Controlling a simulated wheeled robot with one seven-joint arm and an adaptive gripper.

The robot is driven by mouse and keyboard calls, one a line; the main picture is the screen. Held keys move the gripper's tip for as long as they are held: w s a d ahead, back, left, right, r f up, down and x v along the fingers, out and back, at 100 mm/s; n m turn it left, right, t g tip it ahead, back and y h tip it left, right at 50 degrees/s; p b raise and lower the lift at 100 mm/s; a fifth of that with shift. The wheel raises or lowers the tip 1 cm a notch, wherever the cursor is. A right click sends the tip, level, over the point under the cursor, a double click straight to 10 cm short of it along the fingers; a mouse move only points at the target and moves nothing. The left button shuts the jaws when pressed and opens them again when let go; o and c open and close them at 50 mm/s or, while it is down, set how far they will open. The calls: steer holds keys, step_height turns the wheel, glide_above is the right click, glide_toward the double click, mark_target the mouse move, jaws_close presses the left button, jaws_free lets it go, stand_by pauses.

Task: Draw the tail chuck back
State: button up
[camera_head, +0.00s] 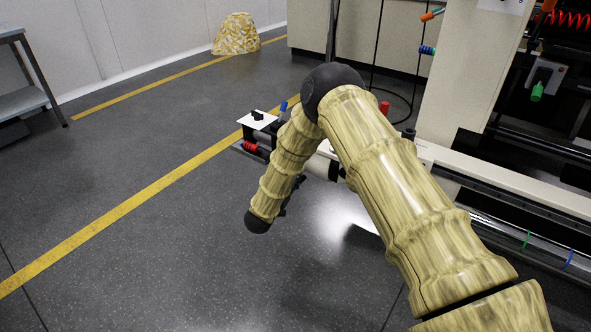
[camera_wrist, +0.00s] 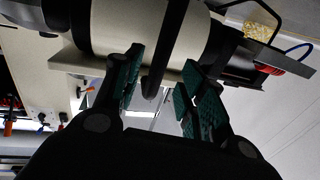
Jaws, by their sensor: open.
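A cream cylindrical body with dark bands (camera_wrist: 120,28), which looks like the tail chuck, spans the top of the wrist view. A dark bar (camera_wrist: 160,55) comes down in front of it. My gripper (camera_wrist: 162,78) is open, its teal-padded fingers on either side of the bar's lower end. I cannot tell whether either pad touches it. In the head view, part of the cream cylinder (camera_head: 318,166) shows beyond my arm. My arm hides the bar and much of the chuck there, and my fingers cannot be made out.
A white plate (camera_head: 258,120) and a red coil (camera_head: 250,147) sit at the left end of the assembly. A cream rail (camera_head: 500,178) runs right along the machine. A yellow patterned object (camera_head: 236,34) stands at the back.

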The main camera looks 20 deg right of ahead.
steer(key=v, duration=0.6)
steer(key=shift+s, duration=0.1)
stand_by(0.3)
steer(key=s+d+f+n+g+y, duration=0.25)
steer(key=s+f+y, duration=0.25)
steer(key=s+f, duration=0.6)
steer(key=s+d+f+n+g+y, duration=0.1)
steer(key=s+f+n+g+y, duration=0.25)
steer(key=s+f, duration=0.7)
steer(key=s+d+n+g+y, duration=0.15)
steer(key=s+g, duration=0.25)
steer(key=s, duration=1.2)
steer(key=s+d+g+y, duration=0.15)
steer(key=s+g, duration=0.25)
steer(key=s, duration=1.1)
step_height(320, 180, up, 38)
steer(key=p, duration=3.7)
steer(key=shift+s, duration=0.45)
